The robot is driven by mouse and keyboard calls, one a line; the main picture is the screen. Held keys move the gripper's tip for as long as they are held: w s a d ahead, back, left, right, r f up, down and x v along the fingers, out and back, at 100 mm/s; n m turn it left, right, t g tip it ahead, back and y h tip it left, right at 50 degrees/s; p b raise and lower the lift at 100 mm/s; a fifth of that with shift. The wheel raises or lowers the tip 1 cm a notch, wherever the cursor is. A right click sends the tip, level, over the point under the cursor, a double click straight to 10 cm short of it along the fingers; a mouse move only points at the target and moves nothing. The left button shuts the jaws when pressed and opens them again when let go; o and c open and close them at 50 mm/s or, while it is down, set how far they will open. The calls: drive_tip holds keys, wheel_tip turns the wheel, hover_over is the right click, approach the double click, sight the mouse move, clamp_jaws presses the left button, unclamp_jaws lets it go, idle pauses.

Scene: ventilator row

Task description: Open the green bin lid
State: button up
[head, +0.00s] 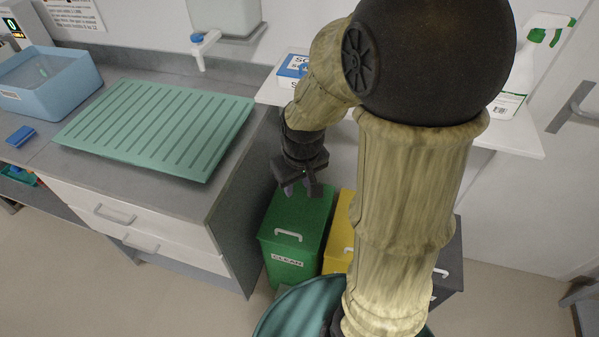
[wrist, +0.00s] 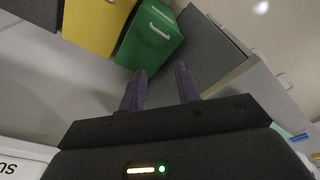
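The green bin (head: 291,262) stands on the floor beside the counter, with a white label reading CLEAN on its front. Its green lid (head: 306,215) looks shut, and a white handle (head: 288,235) sits near the lid's front edge. In the wrist view the green bin (wrist: 150,48) is at the top, with its handle (wrist: 159,31) beyond my fingertips. My gripper (head: 303,189) is above the back part of the lid in the head view, apart from the handle. In the wrist view my gripper (wrist: 160,71) has its two purple fingers spread, with nothing between them.
A yellow bin (head: 338,245) and a dark grey bin (head: 449,262) stand right of the green one, partly hidden by my arm. The counter (head: 238,165) with drawers is close on the left. A white shelf (head: 515,138) is above the bins.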

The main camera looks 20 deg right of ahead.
drive_tip(key=shift+s+r, duration=0.45)
drive_tip(key=shift+r, duration=0.05)
drive_tip(key=s+r+m+t+p, duration=0.1)
drive_tip(key=s+r+m+p, duration=0.1)
drive_tip(key=s+r+p, duration=0.1)
drive_tip(key=shift+s+a+r+p, duration=0.1)
drive_tip(key=shift+r+p, duration=0.2)
drive_tip(key=shift+p, duration=0.15)
drive_tip(key=shift+s, duration=0.1)
clamp_jaws()
drive_tip(key=shift+w, duration=0.2)
